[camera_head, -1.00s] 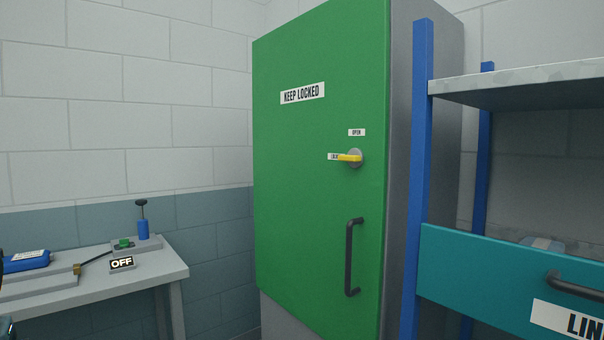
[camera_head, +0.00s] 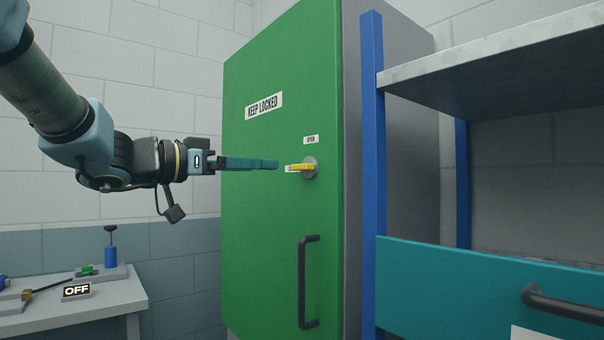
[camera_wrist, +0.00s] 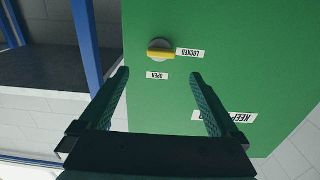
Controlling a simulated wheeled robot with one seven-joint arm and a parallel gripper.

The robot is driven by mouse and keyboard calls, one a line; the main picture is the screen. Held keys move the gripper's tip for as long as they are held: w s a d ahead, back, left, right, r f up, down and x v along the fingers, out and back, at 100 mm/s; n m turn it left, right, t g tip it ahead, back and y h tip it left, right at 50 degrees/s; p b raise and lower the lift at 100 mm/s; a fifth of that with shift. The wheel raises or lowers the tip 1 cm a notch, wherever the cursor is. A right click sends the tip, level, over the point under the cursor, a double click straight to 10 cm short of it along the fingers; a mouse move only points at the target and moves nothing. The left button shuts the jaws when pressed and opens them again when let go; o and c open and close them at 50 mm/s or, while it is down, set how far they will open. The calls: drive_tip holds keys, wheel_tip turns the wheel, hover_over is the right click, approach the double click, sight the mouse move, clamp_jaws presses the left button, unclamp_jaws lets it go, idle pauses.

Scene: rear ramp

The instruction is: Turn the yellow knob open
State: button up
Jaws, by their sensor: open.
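The yellow knob (camera_head: 300,167) is a lever on a round grey base on the green cabinet door (camera_head: 265,210). It lies level and points left, toward the LOCKED label (camera_wrist: 190,53). An OPEN label (camera_head: 311,139) is above it in the head view. My gripper (camera_head: 276,164) reaches in from the left at about the knob's height, its fingertips left of the lever with a small gap in the picture. In the wrist view the knob (camera_wrist: 160,51) shows beyond my two parted fingers (camera_wrist: 160,75), upside down. Nothing is between the fingers.
A black door handle (camera_head: 306,282) is below the knob. A blue-post shelf (camera_head: 372,160) with a teal drawer (camera_head: 450,285) stands close on the right. A grey bench (camera_head: 115,297) with an OFF sign (camera_head: 76,290) is at lower left.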

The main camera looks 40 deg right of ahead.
sight(298, 167)
drive_tip(key=d, duration=0.3)
drive_tip(key=d+p, duration=0.1)
drive_tip(key=d, duration=0.2)
drive_tip(key=d+p, duration=0.1)
drive_tip(key=d, duration=0.3)
drive_tip(key=shift+s+d, duration=0.1)
drive_tip(key=shift+s, duration=0.15)
drive_tip(key=c, duration=1.4)
